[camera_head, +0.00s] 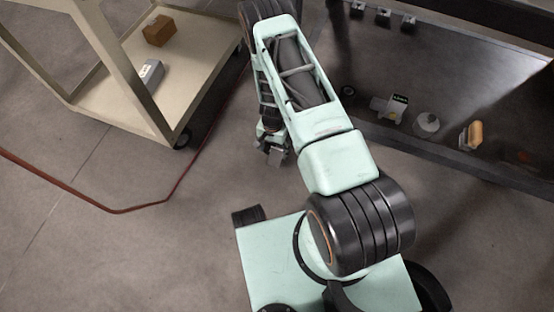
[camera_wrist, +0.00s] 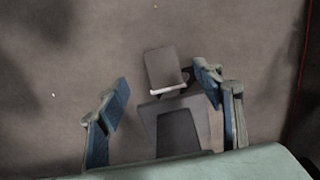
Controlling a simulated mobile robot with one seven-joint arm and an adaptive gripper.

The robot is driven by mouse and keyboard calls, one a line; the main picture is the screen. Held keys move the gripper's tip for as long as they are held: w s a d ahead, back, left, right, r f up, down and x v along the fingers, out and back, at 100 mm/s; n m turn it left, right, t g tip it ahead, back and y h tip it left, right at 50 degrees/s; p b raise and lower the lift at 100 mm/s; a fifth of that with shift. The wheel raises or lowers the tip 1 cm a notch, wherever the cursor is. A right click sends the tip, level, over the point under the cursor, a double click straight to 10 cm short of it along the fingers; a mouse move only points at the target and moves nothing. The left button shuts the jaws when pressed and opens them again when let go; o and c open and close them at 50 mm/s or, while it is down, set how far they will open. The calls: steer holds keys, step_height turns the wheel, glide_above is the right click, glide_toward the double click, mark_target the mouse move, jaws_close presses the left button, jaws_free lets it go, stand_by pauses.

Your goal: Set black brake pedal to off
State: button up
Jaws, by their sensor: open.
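My gripper (camera_head: 272,150) hangs low over the floor in the head view, beyond my base. In the wrist view my gripper (camera_wrist: 163,82) is open, with its blue-padded fingers spread left and right. Between and just beyond the fingers is a dark grey plate with a pale lower edge, which looks like the brake pedal (camera_wrist: 162,66). Darker blocky shapes lie below it, and I cannot tell which belong to the pedal. Nothing is visibly held. I cannot make out the pedal in the head view. Its on or off setting cannot be told.
A beige cart (camera_head: 110,95) at the upper left carries a brown box (camera_head: 159,30) and a grey box (camera_head: 151,73). A red cable (camera_head: 120,211) runs over the floor. A dark shelf structure (camera_head: 440,158) on the right holds several small items. Floor at the lower left is clear.

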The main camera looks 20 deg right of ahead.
mark_target(274, 163)
step_height(274, 163, down, 10)
steer(key=b, duration=0.3)
steer(key=shift+b, duration=0.3)
jaws_close()
steer(key=shift+r, duration=0.1)
